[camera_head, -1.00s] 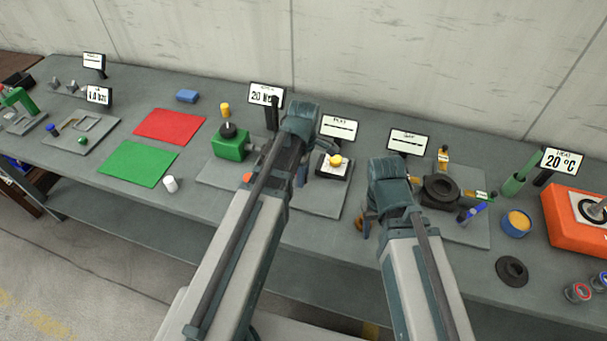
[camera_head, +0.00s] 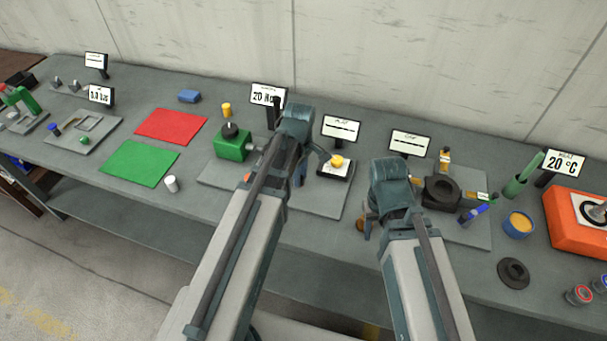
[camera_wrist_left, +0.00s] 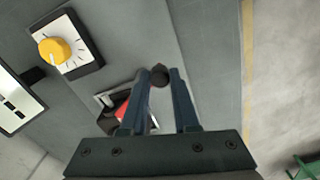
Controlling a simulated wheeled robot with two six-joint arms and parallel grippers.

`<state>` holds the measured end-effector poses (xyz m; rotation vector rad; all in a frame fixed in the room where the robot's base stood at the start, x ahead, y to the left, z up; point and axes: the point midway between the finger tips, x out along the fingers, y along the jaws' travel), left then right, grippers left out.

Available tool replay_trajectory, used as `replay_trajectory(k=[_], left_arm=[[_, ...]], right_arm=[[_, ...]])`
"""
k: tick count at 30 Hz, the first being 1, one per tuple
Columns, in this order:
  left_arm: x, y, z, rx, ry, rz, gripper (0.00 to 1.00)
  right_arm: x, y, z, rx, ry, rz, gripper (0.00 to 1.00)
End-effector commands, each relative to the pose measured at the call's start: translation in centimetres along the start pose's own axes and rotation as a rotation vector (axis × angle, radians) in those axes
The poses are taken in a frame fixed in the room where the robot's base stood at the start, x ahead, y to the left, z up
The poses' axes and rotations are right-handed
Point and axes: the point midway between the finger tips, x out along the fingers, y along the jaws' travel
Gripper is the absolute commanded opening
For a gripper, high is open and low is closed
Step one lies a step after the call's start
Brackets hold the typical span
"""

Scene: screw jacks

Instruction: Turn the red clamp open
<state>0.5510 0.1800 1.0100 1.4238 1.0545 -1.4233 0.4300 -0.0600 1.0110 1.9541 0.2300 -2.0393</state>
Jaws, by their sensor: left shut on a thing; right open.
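The red clamp (camera_wrist_left: 122,113) shows in the left wrist view as a small red part in a pale frame, partly hidden by my left gripper's finger. My left gripper (camera_wrist_left: 160,80) is shut on a dark round knob (camera_wrist_left: 159,75) at its fingertips. Whether the knob is joined to the red part cannot be told. In the head view my left arm hides most of this spot; only a small orange-red bit (camera_head: 247,178) shows beside the arm. My right gripper (camera_head: 364,226) is open over the bench front, mostly hidden by its own wrist.
A yellow dial knob (camera_head: 337,161) stands just right of my left wrist. A green block with a black knob (camera_head: 232,146) is to its left. A dark ring fixture (camera_head: 440,194) stands behind my right gripper. The red mat (camera_head: 170,126) and green mat (camera_head: 138,163) lie clear.

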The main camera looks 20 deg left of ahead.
Motion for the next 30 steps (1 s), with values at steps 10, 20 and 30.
replay_trajectory(k=[10, 20, 30], left_arm=[[0.0, -1.1, -1.5, 0.327, 0.000, 0.000, 0.00], [0.0, -1.5, -3.1, 0.640, 0.000, 0.000, 0.00], [0.0, -1.5, -4.8, 0.955, 0.000, -0.001, 0.00]], right_arm=[[0.0, 0.0, 0.0, 0.000, 0.000, 0.000, 0.50], [0.0, 0.0, 0.0, 0.000, 0.000, 0.000, 0.50], [0.0, 0.0, 0.0, 0.000, 0.000, 0.000, 0.50]])
